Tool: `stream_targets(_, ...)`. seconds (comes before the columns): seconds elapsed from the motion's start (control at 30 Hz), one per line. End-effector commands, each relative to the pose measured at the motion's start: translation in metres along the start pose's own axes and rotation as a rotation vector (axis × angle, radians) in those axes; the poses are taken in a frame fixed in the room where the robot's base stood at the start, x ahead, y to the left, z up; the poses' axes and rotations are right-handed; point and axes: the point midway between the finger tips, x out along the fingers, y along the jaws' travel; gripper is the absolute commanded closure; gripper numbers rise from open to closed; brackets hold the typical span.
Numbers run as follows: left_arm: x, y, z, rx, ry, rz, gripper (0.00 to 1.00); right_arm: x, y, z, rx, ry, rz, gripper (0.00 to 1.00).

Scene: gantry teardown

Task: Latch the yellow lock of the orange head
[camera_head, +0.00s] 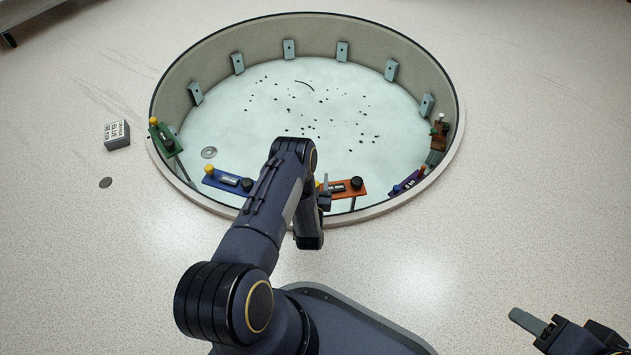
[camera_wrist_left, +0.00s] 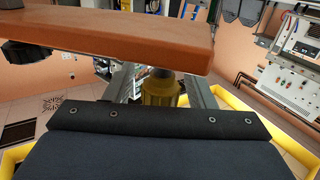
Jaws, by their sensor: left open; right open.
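The orange head (camera_head: 350,186) sits at the near rim of the round pit, with a black knob at its right end. Its yellow lock (camera_head: 317,184) is at the left end, mostly hidden behind my left arm. In the left wrist view the orange head (camera_wrist_left: 110,40) spans the top as a bar, and the yellow lock (camera_wrist_left: 160,92) shows below it. My left gripper (camera_head: 325,190) is open; in the wrist view its two grey fingers (camera_wrist_left: 160,85) stand on either side of the yellow lock. Contact cannot be told. My right gripper (camera_head: 522,318) is open and empty at lower right.
Blue (camera_head: 226,181), green (camera_head: 163,138), purple (camera_head: 407,184) and brown (camera_head: 438,136) heads stand along the pit's rim (camera_head: 456,140). Dark bits are scattered on the pit floor.

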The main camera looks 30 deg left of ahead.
Motion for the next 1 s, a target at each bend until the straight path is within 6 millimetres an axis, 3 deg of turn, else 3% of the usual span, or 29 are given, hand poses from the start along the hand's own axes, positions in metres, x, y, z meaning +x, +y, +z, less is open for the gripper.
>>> stream_targets(0.07,-0.0001,0.0000,-0.0002,0.000,0.000,0.000,0.50,-0.0002,-0.0001,-0.0001,0.000,0.000,0.000,0.54)
stream_targets(0.43,-0.0005,0.0000,0.0001,0.000,0.000,0.000,0.95,-0.0002,-0.0001,-0.0001,0.000,0.000,0.000,0.54)
stream_targets(0.77,-0.0006,0.0006,0.0002,0.002,0.000,0.055,0.95,-0.0001,-0.0001,-0.0001,0.000,0.000,0.000,0.54)
stream_targets(1.0,-0.0012,0.0024,0.0007,0.004,-0.001,0.209,0.95,-0.0001,0.0000,-0.0001,0.000,0.000,0.000,0.54)
